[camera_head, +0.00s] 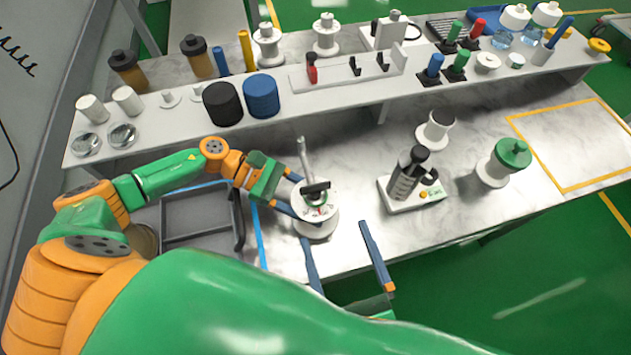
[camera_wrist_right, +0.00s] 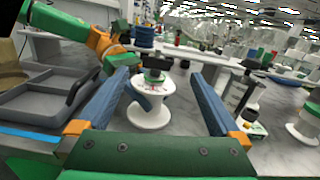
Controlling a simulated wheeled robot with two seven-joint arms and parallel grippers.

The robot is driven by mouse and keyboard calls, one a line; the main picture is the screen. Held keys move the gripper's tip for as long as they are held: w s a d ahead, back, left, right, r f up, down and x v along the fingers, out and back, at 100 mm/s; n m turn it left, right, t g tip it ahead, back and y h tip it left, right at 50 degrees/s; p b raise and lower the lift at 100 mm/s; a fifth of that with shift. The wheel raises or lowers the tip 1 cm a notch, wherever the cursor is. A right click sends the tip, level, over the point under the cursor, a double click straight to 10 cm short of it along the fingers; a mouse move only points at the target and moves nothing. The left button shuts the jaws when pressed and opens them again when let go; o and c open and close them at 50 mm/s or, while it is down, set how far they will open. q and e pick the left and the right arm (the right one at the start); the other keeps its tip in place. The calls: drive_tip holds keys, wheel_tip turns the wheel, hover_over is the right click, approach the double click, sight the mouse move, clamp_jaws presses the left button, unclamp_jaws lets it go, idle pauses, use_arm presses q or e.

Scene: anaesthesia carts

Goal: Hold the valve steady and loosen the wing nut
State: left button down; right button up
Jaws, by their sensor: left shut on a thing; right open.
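The valve (camera_head: 318,224) is a white spool-shaped body with a green ring, red marks and a grey rod rising behind, upright on the marble worktop. A black bar, apparently the wing nut (camera_head: 315,187), sits across its top. My left gripper (camera_head: 297,196) is shut on the valve from the left. My right gripper (camera_head: 335,232) is open at the near side, its blue fingers spread and pointing at the valve. In the right wrist view the valve (camera_wrist_right: 149,116) stands ahead between the fingers (camera_wrist_right: 156,80), apart from them, with the black bar (camera_wrist_right: 153,63) on top.
A grey tray (camera_head: 200,240) lies left of the valve. A black-and-white device (camera_head: 415,199) and a green-capped white jar (camera_head: 494,174) stand to the right. A raised white shelf (camera_head: 390,92) with bottles and fittings runs behind. A yellow-outlined area (camera_head: 575,150) at the right is bare.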

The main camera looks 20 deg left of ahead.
sight(317, 188)
drive_tip(key=shift+m+h, duration=0.3)
drive_tip(key=shift+m, duration=0.3)
drive_tip(key=x, duration=0.7)
drive_tip(key=f+x, duration=0.1)
drive_tip(key=x, duration=0.3)
drive_tip(key=shift+a, duration=0.35)
drive_tip(key=c, duration=1.4)
